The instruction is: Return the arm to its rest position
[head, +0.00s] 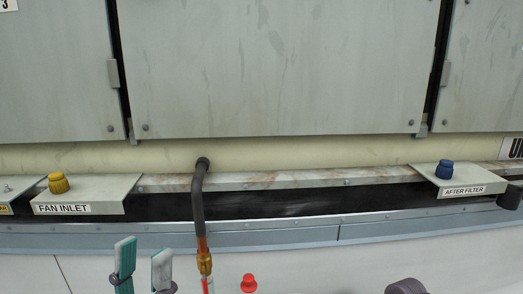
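My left gripper (142,258) shows at the bottom edge, left of centre, with two upright grey fingers with teal pads. The fingers stand apart and nothing is seen between them, so it is open and empty. The rest of my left arm is below the picture.
A bent black hose (198,205) with a brass fitting (204,262) hangs just right of the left gripper. A yellow cap (58,182) sits on the FAN INLET bracket (110,190), a blue cap (445,169) on the AFTER FILTER bracket (470,177). A red knob (248,284) is at the bottom.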

